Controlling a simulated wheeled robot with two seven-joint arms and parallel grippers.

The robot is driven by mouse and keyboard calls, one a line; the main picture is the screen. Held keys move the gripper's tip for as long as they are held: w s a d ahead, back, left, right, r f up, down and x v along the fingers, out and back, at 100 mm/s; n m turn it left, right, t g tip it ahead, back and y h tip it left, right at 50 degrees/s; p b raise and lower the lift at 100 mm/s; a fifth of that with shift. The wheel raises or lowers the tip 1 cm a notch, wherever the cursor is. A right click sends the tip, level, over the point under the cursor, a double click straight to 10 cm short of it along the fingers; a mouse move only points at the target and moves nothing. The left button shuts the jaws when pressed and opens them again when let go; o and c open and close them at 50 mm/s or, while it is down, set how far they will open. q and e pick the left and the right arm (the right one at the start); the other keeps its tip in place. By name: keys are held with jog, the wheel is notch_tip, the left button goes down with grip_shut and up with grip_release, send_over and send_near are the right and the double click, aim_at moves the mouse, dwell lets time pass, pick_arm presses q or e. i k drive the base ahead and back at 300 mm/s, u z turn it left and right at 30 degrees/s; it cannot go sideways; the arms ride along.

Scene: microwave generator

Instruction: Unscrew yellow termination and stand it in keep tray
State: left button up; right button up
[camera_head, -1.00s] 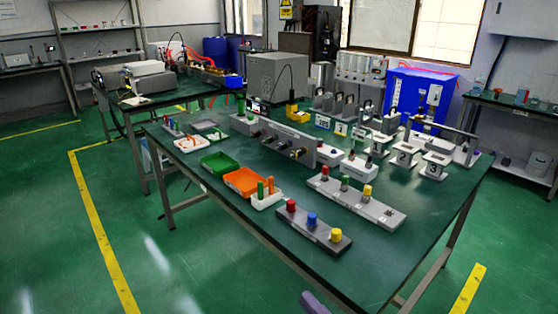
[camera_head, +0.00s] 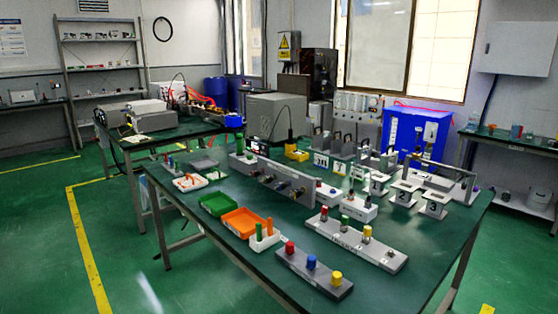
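Two yellow-capped pieces show. One yellow cap (camera_head: 335,278) stands at the right end of a dark grey strip (camera_head: 297,262), beside a blue and a red cap. The other yellow-topped piece (camera_head: 367,233) stands upright on a light grey strip (camera_head: 389,257), beside a green and a red one. I cannot tell which is the termination. A green tray (camera_head: 219,204), an orange tray (camera_head: 243,222) and a white tray (camera_head: 190,182) lie at the table's left; which is the keep tray is not readable. Neither gripper is in view.
A white holder (camera_head: 264,242) with green and orange sticks stands beside the orange tray. A long grey panel (camera_head: 285,185) and several numbered stands fill the back of the table (camera_head: 408,285). The right front of the table is clear.

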aim_at(367, 229)
jog(key=z, duration=1.95)
jog(key=i, duration=4.25)
jog(key=u, duration=5.1)
jog(key=i, duration=0.1)
jog(key=z, duration=0.15)
